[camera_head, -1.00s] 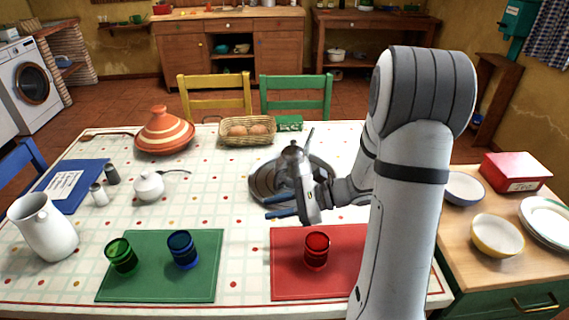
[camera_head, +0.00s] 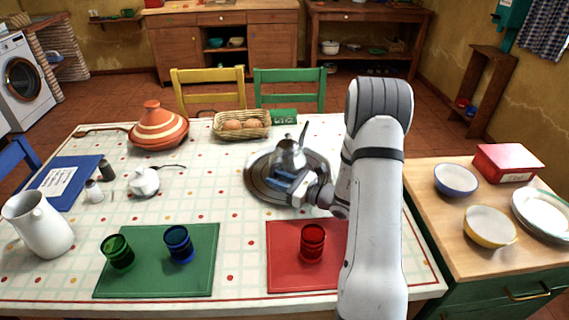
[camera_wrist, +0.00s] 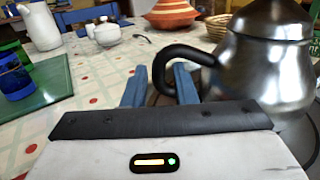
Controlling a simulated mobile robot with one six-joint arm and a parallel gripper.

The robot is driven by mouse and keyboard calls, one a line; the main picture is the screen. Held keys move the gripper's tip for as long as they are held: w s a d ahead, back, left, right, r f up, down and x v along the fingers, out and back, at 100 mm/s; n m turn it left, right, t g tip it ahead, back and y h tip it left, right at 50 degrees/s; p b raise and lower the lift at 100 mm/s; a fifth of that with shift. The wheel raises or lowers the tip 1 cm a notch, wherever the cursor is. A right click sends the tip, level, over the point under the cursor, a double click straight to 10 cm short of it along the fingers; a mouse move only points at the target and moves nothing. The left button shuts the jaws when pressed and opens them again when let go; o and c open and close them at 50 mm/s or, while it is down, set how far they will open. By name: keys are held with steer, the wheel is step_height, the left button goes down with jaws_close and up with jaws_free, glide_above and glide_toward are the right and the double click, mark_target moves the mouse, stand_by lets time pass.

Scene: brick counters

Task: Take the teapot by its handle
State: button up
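The silver teapot (camera_head: 289,157) stands upright on a round metal tray (camera_head: 258,190) on the table. Its spout points up to the back right in the head view. In the wrist view the teapot (camera_wrist: 270,70) fills the upper right, and its black curved handle (camera_wrist: 165,62) reaches left toward my fingers. My gripper (camera_head: 279,180) is low at the teapot's near side. In the wrist view my gripper (camera_wrist: 160,85) has its two blue fingers apart, with the handle's lower end seen between them. Contact with the handle is not clear.
A red mat (camera_head: 285,272) with a red glass (camera_head: 312,243) lies in front of the tray. A green mat (camera_head: 155,280) holds green and blue glasses. A bread basket (camera_head: 240,124) and a tagine (camera_head: 158,128) stand behind. A white sugar bowl (camera_head: 144,182) is left.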

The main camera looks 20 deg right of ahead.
steer(key=shift+w+a, duration=0.35)
jaws_close()
stand_by(1.2)
steer(key=shift+r, duration=0.15)
